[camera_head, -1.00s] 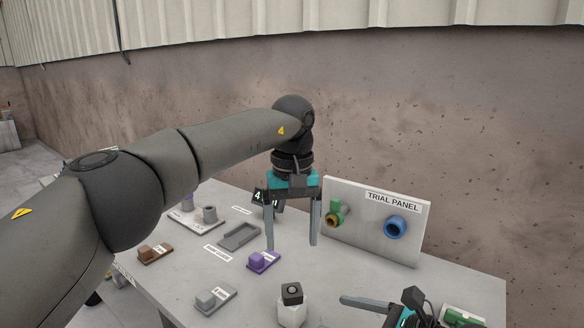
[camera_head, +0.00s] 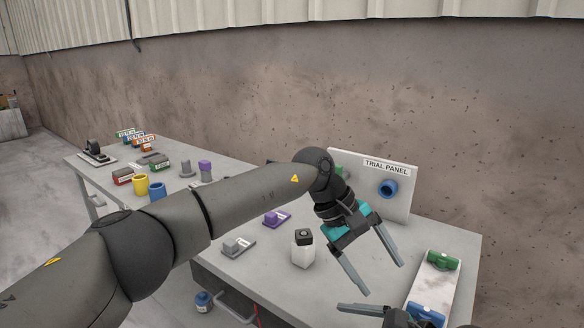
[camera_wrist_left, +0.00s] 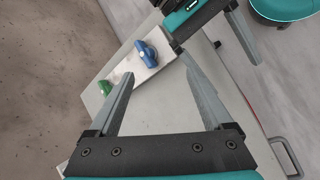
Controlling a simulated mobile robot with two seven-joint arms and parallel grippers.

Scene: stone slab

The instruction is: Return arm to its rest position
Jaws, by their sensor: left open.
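My left arm reaches in from the left across the table in the head view. Its gripper (camera_head: 384,279) is open and empty, tilted with its fingers pointing down and right, in front of the trial panel (camera_head: 403,204). In the left wrist view the two grey fingers of this gripper (camera_wrist_left: 158,62) are spread apart with nothing between them. Part of my right gripper (camera_head: 372,310) shows at the bottom edge of the head view. It also shows at the top of the left wrist view, cut off, so its opening is unclear.
The table (camera_head: 232,286) carries a white block with a dark top (camera_head: 303,250), a purple piece (camera_head: 277,218) and a grey piece (camera_head: 238,247). A tray with a green fitting (camera_head: 443,260) and a blue fitting (camera_head: 425,315) lies at the right. The wall stands behind.

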